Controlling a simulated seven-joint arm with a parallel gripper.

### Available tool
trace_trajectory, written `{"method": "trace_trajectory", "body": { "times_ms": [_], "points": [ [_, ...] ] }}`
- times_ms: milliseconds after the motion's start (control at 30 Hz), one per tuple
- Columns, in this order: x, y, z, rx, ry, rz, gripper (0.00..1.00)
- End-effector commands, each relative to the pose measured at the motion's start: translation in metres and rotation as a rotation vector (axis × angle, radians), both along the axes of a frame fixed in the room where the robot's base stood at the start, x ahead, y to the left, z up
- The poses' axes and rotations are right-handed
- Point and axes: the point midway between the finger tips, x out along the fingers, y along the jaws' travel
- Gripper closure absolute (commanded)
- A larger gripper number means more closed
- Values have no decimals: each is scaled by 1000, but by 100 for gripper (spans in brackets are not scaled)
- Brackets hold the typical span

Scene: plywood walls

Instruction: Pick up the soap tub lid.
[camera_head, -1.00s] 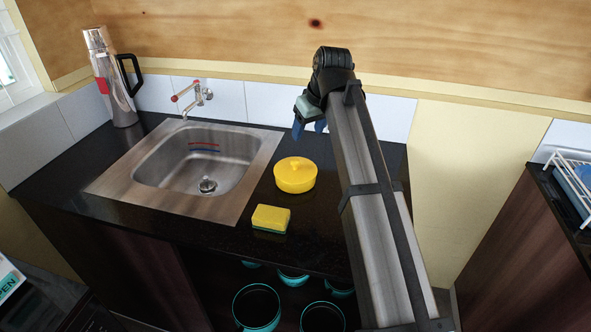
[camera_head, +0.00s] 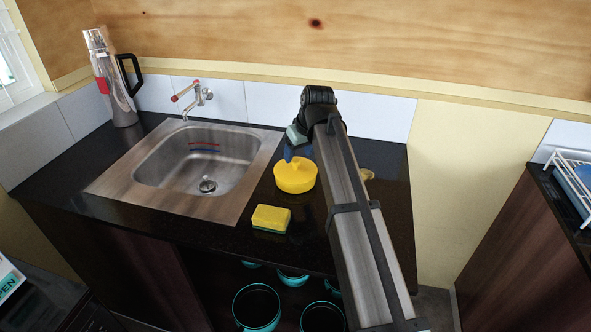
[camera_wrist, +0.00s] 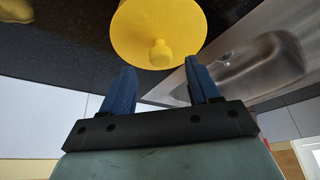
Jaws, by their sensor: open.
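The yellow soap tub (camera_head: 296,184) stands on the dark counter, to the right of the sink. Its yellow lid (camera_head: 294,166) is on top and has a small knob, partly hidden by my gripper in the head view. My gripper (camera_head: 289,152) is above the tub, at the lid's far side. In the wrist view the round lid (camera_wrist: 150,25) and its knob (camera_wrist: 160,53) show beyond the two blue fingers. My gripper (camera_wrist: 160,80) is open there, with nothing between the fingers.
A yellow and green sponge (camera_head: 271,219) lies on the counter in front of the tub. The steel sink (camera_head: 240,190) is to the left. A small tan object (camera_head: 367,174) is right of my arm. A flask (camera_head: 112,85) stands at the back left.

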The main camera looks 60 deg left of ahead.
Motion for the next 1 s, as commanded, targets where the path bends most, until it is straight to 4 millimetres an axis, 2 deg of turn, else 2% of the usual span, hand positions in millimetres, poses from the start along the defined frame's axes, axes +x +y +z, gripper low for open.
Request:
{"method": "trace_trajectory", "body": {
  "times_ms": [200, 500, 1000],
  "points": [
    [-1, 11, -27, -1, 0, 0, 39],
    [-1, 13, -32, 0, 0, 0, 40],
    [-1, 13, -32, -1, 0, 0, 88]
  ]
}}
